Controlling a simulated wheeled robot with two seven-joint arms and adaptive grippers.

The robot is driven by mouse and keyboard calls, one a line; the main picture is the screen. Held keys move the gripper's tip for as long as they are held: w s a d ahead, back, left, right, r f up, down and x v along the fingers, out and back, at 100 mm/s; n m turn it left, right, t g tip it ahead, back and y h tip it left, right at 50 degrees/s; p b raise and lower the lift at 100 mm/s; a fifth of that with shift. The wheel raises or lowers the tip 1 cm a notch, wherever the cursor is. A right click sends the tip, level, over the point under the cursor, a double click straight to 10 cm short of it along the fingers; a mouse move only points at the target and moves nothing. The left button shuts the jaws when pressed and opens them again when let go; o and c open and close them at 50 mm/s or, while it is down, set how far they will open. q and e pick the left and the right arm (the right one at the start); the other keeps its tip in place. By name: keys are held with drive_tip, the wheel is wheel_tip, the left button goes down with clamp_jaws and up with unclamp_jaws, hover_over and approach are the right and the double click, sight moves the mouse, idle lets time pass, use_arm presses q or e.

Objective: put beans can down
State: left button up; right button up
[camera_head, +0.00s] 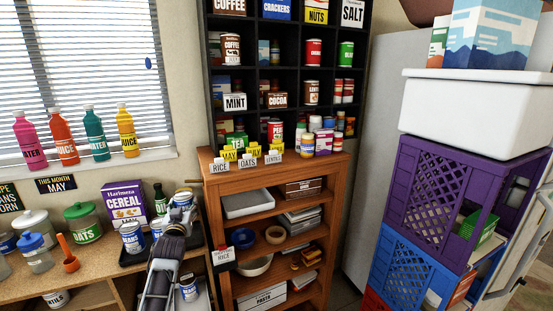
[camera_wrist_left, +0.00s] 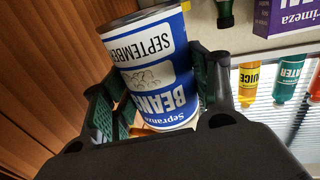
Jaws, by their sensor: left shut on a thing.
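The beans can (camera_wrist_left: 158,78) is blue and white, with the words BEANS and SEPTEMBER on it. In the left wrist view it stands between the two dark green fingers of my left gripper, which is shut on it. The can appears upside down and slightly tilted in that turned view. In the head view my left gripper (camera_head: 182,212) is above the right end of the wooden counter (camera_head: 95,262), near a dark tray. The held can (camera_head: 184,199) is small and partly hidden there. My right gripper is not in view.
On the counter are a blue-labelled can (camera_head: 132,237), a purple cereal box (camera_head: 124,203), a dark green bottle (camera_head: 160,199) and glass jars. Another can (camera_head: 189,289) is on the shelf below. A wooden shelf unit (camera_head: 214,180) stands close right; purple and blue crates (camera_head: 402,268) are farther right.

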use_arm(q)
drive_tip(key=s+d+f+m+h+p, duration=0.1)
drive_tip(key=s+d+f+h+p, duration=0.1)
drive_tip(key=s+d+p, duration=0.5)
drive_tip(key=s+d+f+m+h+p, duration=0.1)
drive_tip(key=s+d+p, duration=0.6)
drive_tip(key=s, duration=1.1)
drive_tip(key=shift+s+d+f+m+t+h, duration=0.3)
drive_tip(key=shift+d+f+m+h, duration=0.1)
drive_tip(key=shift+f+h, duration=0.35)
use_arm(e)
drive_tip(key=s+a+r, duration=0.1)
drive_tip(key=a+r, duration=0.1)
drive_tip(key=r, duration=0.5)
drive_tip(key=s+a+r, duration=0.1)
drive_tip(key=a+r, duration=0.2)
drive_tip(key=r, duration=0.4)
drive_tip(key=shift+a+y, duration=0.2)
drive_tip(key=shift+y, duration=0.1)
use_arm(q)
drive_tip(key=shift+w, duration=0.1)
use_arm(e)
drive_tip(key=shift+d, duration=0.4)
use_arm(q)
drive_tip(key=shift+f, duration=0.15)
